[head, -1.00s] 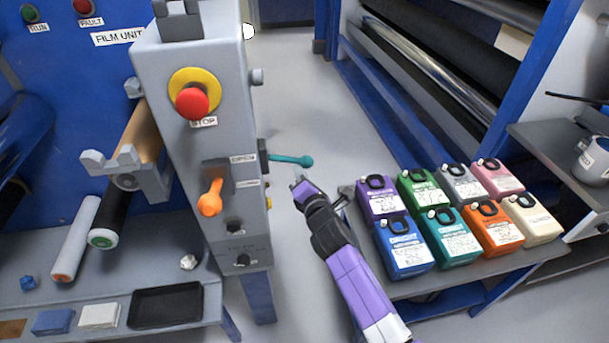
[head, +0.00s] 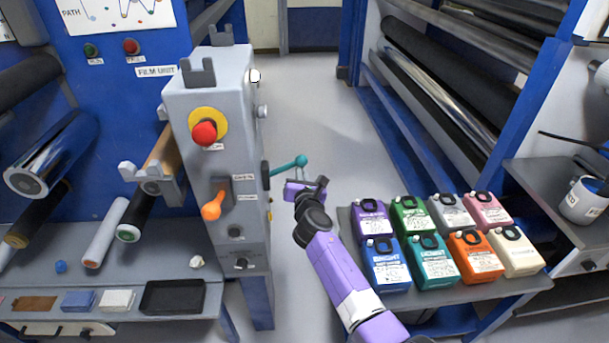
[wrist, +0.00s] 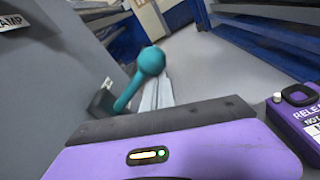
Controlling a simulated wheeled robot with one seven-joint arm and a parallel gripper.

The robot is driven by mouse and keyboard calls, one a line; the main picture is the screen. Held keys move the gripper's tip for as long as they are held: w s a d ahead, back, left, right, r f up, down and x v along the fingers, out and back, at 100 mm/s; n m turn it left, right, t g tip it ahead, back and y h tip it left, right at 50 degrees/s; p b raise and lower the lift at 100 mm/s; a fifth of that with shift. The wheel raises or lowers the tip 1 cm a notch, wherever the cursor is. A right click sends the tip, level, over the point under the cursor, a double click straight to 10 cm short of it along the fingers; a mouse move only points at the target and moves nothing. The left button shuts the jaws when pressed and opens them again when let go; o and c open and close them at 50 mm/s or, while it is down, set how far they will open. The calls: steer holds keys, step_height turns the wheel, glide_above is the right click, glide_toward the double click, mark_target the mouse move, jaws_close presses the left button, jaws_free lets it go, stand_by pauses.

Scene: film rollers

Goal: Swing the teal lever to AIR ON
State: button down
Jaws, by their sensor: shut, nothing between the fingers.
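The teal lever (head: 287,167) sticks out to the right from the side of the grey control column (head: 212,130), with its ball end tilted a little upward. My gripper (head: 290,188) is shut and empty, just below and beside the lever's ball end in the head view. In the wrist view the teal lever (wrist: 140,80) stands just beyond my gripper's purple body, its ball end up. I cannot tell whether the fingers touch it. The small labels by the lever are too small to read in the head view.
The column also carries a red stop button (head: 204,134) and an orange lever (head: 213,207). Several jugs, including a purple one (head: 371,219), stand on a low table at right. A black tray (head: 172,297) lies on the left bench. Open floor lies behind the lever.

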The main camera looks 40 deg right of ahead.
steer(key=shift+w+r, duration=0.1)
steer(key=shift+r, duration=0.3)
stand_by(0.3)
step_height(320, 180, down, 5)
steer(key=b, duration=0.4)
steer(key=p+v, duration=0.2)
steer(key=v, duration=0.7)
steer(key=shift+a+r, duration=0.3)
steer(key=shift+a, duration=0.15)
